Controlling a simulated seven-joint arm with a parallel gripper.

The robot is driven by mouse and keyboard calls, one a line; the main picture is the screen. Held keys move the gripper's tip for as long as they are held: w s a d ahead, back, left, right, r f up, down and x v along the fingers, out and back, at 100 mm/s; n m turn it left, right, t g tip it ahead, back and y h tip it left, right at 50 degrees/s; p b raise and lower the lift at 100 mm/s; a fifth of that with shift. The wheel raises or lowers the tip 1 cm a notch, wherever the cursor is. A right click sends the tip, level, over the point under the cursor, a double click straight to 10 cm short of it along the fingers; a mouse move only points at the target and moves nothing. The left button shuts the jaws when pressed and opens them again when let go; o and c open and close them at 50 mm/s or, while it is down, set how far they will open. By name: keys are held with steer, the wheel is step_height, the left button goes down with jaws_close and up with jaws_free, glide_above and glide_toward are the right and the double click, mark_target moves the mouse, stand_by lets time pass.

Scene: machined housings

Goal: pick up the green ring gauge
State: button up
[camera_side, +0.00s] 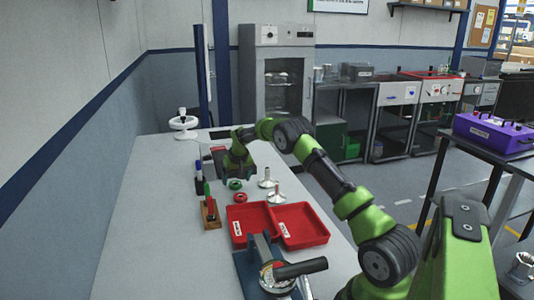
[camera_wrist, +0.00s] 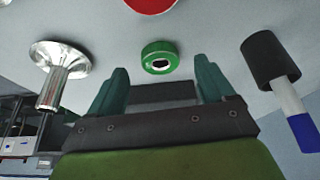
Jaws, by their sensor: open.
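The green ring gauge (camera_wrist: 147,60) lies on the table with its dark hole showing in the wrist view. It sits ahead of my gripper (camera_wrist: 162,78), roughly centred between the two spread fingertips, with nothing between them. In the side view the green ring (camera_side: 235,185) is on the table just below my gripper (camera_side: 238,176), which hangs above it, apart from it as far as I can tell. A red ring (camera_side: 241,197) lies close by on the near side; its edge also shows at the top of the wrist view (camera_wrist: 150,4).
Two metal flanged parts (camera_side: 266,182) (camera_side: 277,197) stand to the right of the rings. Red trays (camera_side: 249,237) lie nearer the camera. Markers stand at left, one in a wooden block (camera_side: 211,214); a dark-capped marker (camera_wrist: 270,62) shows at right in the wrist view. The table's left side is clear.

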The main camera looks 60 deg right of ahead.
mark_target(235, 185)
steer(key=shift+x, duration=1.25)
steer(key=c, duration=1.2)
steer(key=shift+c, duration=0.2)
steer(key=shift+r, duration=0.15)
